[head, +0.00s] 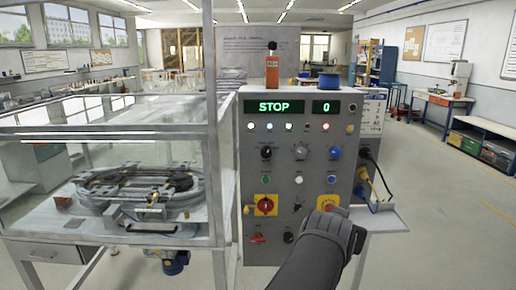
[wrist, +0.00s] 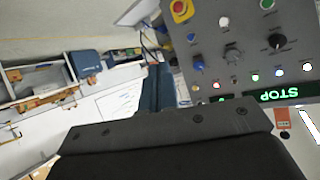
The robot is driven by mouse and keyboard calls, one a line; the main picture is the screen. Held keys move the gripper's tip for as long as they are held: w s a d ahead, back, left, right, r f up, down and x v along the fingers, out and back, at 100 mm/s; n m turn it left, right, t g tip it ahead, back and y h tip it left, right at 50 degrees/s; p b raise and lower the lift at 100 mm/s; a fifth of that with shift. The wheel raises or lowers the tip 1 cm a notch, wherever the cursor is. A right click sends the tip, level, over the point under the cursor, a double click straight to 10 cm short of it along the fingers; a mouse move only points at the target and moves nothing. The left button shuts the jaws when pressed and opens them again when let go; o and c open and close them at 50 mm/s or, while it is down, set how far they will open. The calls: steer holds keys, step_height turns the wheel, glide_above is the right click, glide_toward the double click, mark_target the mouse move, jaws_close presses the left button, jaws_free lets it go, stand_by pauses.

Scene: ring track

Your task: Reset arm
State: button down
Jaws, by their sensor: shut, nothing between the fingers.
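My gripper (head: 358,239) is at the end of my dark grey arm, in front of the lower right of the grey control panel (head: 352,120) in the head view. In the wrist view its narrow fingers (wrist: 156,84) look closed together, with nothing seen between them. They point past the panel's side, apparently clear of it. The panel's left display (head: 274,107) reads STOP in green and the right display (head: 325,107) reads 0. A red button on a yellow base (wrist: 182,8) shows in the wrist view. My arm hides part of the panel's lower right.
A glass-sided case (head: 100,225) with an oval ring track (head: 138,187) stands left of the panel. Knobs and a red-and-yellow rotary switch (head: 265,205) stick out from the panel. Cables and a small shelf (head: 385,217) are at its right. Open floor lies further right.

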steer(key=s+a+f+g+y, duration=0.1)
steer(key=s+a+f, duration=0.2)
steer(key=s+f, duration=0.2)
steer(key=shift+s+a+n+g, duration=0.3)
steer(key=shift+s+n+g, duration=0.1)
steer(key=shift+s, duration=0.75)
stand_by(1.1)
